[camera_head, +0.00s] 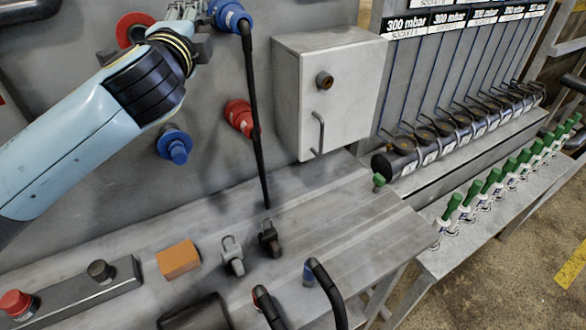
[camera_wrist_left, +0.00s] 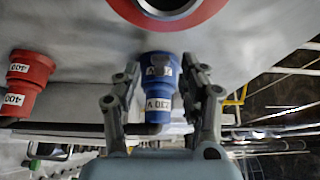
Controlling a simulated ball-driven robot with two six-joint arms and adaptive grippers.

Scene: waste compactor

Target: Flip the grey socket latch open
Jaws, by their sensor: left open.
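My left gripper (camera_head: 205,25) is at the top of the head view, in front of the grey wall panel, beside a blue plug (camera_head: 230,14) with a black cable. In the left wrist view the open fingers (camera_wrist_left: 163,100) stand on either side of a blue 230 V connector (camera_wrist_left: 158,85). I cannot tell whether they touch it. A small grey latch-like piece (camera_head: 232,256) stands on the bench, with a dark one (camera_head: 269,240) beside it. I cannot tell for sure whether the grey piece is the socket latch. My right gripper is not in view.
A red socket (camera_head: 239,115) and a lower blue socket (camera_head: 175,146) project from the panel. A grey box (camera_head: 340,85) with a handle is right of them. An orange block (camera_head: 179,259) and a red-button control bar (camera_head: 85,290) lie on the bench.

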